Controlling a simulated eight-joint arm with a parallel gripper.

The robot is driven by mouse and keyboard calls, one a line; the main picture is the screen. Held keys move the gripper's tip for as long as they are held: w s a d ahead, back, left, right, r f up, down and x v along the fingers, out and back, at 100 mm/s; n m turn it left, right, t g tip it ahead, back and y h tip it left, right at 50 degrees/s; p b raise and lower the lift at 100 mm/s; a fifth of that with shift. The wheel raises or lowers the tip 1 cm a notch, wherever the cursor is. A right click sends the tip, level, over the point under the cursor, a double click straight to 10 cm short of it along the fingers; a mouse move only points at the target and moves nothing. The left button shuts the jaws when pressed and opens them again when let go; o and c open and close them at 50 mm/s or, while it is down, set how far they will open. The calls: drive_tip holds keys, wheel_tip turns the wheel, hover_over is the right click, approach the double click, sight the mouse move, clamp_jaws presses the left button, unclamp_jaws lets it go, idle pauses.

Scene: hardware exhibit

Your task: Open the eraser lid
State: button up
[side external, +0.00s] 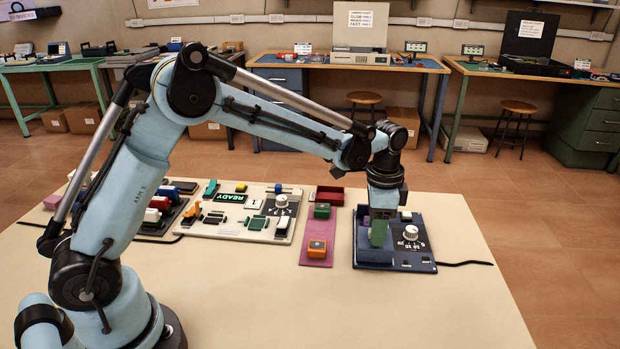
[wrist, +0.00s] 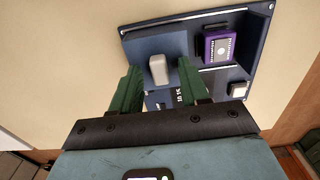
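The dark blue unit (side external: 395,266) lies on the table under my gripper (side external: 378,238). It also shows in the wrist view (wrist: 238,62). A slate-blue flat plate (wrist: 172,43) on it carries a light grey rounded handle (wrist: 158,68); it looks like the eraser lid and lies flat. In the wrist view my gripper's green fingers (wrist: 158,84) are apart, one on each side of the handle, with a visible gap on both sides. In the side view my gripper hides the handle and much of the plate.
The unit also has a white dial (side external: 411,233), a purple block (wrist: 219,45) and a small white button (wrist: 238,89). A pink panel (side external: 317,236) with an orange block (side external: 317,249) lies to its left, beside a cream panel (side external: 262,233). The front of the table is clear.

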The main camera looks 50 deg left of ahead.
drive_tip(key=shift+r, duration=0.1)
wheel_tip(320, 180, up, 12)
idle(0.6)
drive_tip(key=s+a+f+n+t, duration=0.1)
drive_tip(key=s+a+n+t, duration=0.2)
drive_tip(key=s, duration=0.6)
drive_tip(key=s+a+f+n+t, duration=0.2)
drive_tip(key=s+n, duration=0.4)
drive_tip(key=s, duration=0.3)
drive_tip(key=shift+s+a+f+t, duration=0.15)
drive_tip(key=shift+s+a+t, duration=0.1)
drive_tip(key=shift+a+t, duration=0.7)
